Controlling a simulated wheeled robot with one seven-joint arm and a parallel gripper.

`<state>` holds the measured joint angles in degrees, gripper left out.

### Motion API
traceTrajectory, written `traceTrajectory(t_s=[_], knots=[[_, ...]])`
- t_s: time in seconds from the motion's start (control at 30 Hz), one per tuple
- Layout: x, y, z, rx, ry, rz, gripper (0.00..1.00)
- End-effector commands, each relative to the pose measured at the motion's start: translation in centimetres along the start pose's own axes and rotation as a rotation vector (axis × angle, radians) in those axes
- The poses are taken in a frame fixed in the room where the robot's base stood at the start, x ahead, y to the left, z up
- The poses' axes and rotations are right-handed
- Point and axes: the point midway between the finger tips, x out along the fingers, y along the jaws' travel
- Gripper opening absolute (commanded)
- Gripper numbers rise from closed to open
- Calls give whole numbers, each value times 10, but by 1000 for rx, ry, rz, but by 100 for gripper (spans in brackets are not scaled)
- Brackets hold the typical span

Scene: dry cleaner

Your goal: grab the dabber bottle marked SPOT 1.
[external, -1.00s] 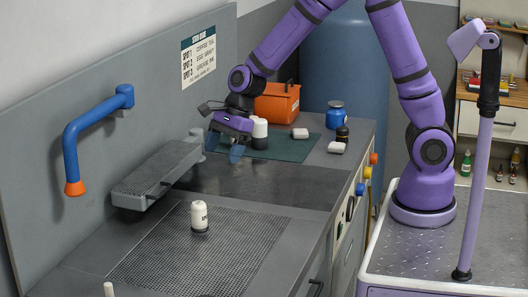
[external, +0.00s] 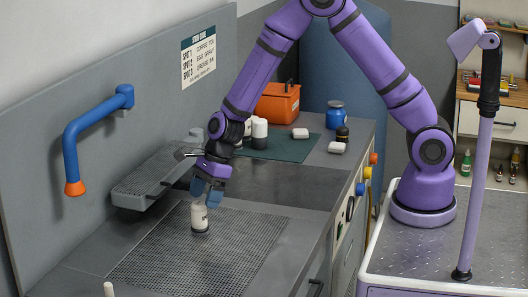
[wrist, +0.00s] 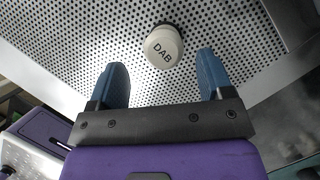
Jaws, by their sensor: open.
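A white dabber bottle (external: 199,218) with a dark base stands upright on the perforated board. Its side mark is too small to read, so I cannot tell if it says SPOT 1. The wrist view shows its round white top (wrist: 163,47) marked DAB. My gripper (external: 207,196) is just above and behind it, pointing down. In the wrist view my gripper (wrist: 161,62) is open, with the top ahead of the gap between its blue fingers and nothing held. Another white bottle with a dark lower part (external: 260,130) stands on the green mat, its mark unreadable.
The perforated board (external: 240,255) is otherwise clear. A grey padded arm (external: 150,180) juts out left of my gripper, and a blue pipe (external: 70,140) is on the wall. An orange toolbox (external: 277,103) and a blue jar (external: 336,115) stand at the back.

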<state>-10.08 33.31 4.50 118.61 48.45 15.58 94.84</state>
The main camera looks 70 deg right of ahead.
Motion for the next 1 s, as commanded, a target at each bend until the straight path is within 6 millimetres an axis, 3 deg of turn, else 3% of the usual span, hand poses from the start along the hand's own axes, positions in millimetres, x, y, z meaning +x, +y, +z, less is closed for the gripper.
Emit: traceTrajectory(t_s=[0.3,0.63,0.87,1.0], knots=[[39,-4,-2,1,1,3,74],[44,-4,-2,0,0,1,74],[44,-4,-2,0,0,1,21],[44,-4,-2,0,0,1,17]])
